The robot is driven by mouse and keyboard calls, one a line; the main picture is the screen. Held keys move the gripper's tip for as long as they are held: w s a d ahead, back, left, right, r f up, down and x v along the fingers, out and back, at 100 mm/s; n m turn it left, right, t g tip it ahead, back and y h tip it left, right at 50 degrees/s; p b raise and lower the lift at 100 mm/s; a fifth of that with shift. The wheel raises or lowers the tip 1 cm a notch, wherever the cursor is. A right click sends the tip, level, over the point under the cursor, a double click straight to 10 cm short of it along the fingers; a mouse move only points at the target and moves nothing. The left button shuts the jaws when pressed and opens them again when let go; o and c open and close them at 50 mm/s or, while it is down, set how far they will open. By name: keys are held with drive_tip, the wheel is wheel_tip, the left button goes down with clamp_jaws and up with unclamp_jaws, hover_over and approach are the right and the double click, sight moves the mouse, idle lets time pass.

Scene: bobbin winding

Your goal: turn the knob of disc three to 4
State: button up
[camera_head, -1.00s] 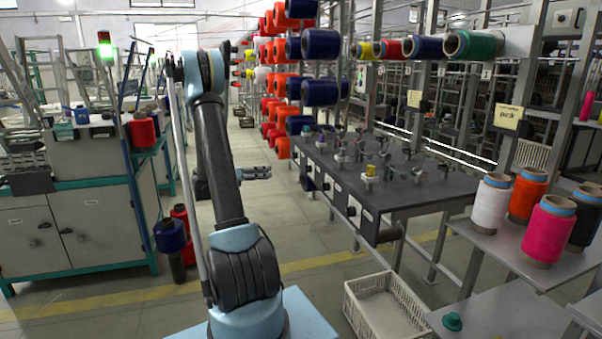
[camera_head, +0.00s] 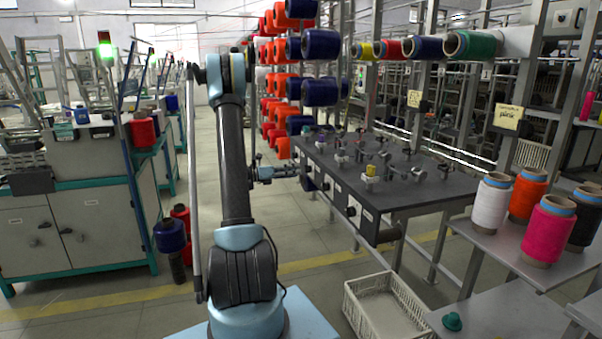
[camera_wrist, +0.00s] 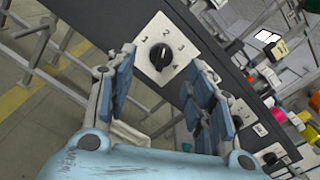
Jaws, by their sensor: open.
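A black knob (camera_wrist: 160,57) on a white dial plate (camera_wrist: 172,34) with printed numbers shows in the wrist view, beyond and between my fingertips. Its exact setting is too small to read surely. In the head view several such plates line the front face of the dark table (camera_head: 432,194); which is disc three I cannot tell. My gripper (camera_wrist: 161,64) is open and empty, its fingers apart from the knob. In the head view my gripper (camera_head: 297,172) is close to the table's far-left end.
Racks of orange and blue spools (camera_head: 320,92) rise behind. A white crate (camera_head: 385,307) sits on the floor in front. The aisle left of the table is clear.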

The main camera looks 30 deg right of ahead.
sight(308, 169)
drive_tip(key=shift+x, duration=2.45)
drive_tip(key=shift+c, duration=0.5)
drive_tip(key=c, duration=1)
